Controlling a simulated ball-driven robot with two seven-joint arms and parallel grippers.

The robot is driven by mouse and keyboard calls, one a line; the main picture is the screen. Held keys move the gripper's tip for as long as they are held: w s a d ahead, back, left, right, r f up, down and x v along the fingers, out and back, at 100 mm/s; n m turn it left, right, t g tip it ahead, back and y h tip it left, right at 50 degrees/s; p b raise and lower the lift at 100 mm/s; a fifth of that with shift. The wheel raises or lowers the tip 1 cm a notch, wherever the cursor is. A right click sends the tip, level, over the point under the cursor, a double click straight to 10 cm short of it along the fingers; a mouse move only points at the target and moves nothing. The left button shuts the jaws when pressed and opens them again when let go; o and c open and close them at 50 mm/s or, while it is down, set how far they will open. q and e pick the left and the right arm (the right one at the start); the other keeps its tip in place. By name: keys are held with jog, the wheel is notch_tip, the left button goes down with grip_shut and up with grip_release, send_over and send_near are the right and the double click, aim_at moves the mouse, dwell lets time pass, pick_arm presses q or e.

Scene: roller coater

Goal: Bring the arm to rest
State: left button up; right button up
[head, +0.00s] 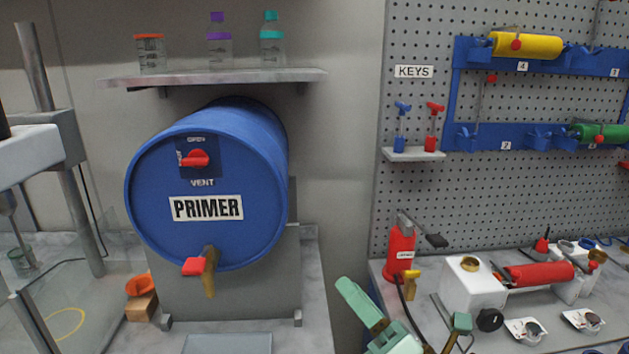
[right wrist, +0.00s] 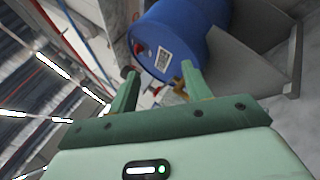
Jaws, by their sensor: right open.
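My right gripper (head: 403,303) shows at the bottom of the head view, right of centre, in pale green. Its two fingers are spread apart. In the right wrist view it is open (right wrist: 160,75), with nothing held between the fingers. The blue primer drum (head: 207,180) lies on its side in its grey cradle, to the left of the gripper in the head view. It also shows beyond the fingertips in the right wrist view (right wrist: 172,38). My left gripper is in neither view.
A red bottle (head: 399,252), a white block (head: 466,282) and a red roller (head: 541,273) stand on the right bench near the gripper. A pegboard (head: 520,190) rises behind. A grey tray (head: 228,344) lies before the drum. A shelf (head: 215,77) holds bottles above.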

jog(key=s+d+f+m+g+h, duration=0.2)
jog(key=s+d+f+m+h, duration=0.1)
jog(key=d+f+m+h, duration=1.45)
jog(key=s+d+f+m+g+h, duration=0.1)
jog(key=s+d+f+m+g, duration=0.3)
jog(key=s, duration=0.3)
jog(key=s+d+f+m+g+h, duration=0.1)
jog(key=s+d+f+m+g, duration=0.15)
jog(key=s+m+g, duration=0.4)
jog(key=s+a+f+g+y, duration=0.1)
jog(key=s+a+f, duration=0.15)
jog(key=f, duration=0.75)
jog(key=s+a+f+y, duration=0.1)
jog(key=s+f+y, duration=0.15)
jog(key=f, duration=0.75)
jog(key=s+a+f+g, duration=0.15)
jog(key=s+f, duration=0.25)
jog(key=f, duration=0.6)
jog(key=s+f+m, duration=0.1)
jog(key=s+f, duration=0.5)
jog(key=s, duration=0.3)
jog(key=s+f+m+g+y, duration=0.1)
jog(key=s+f, duration=0.4)
jog(key=s, duration=0.3)
jog(key=shift+s+f+y, duration=0.3)
jog(key=shift+s+f, duration=0.05)
jog(key=shift+f, duration=0.05)
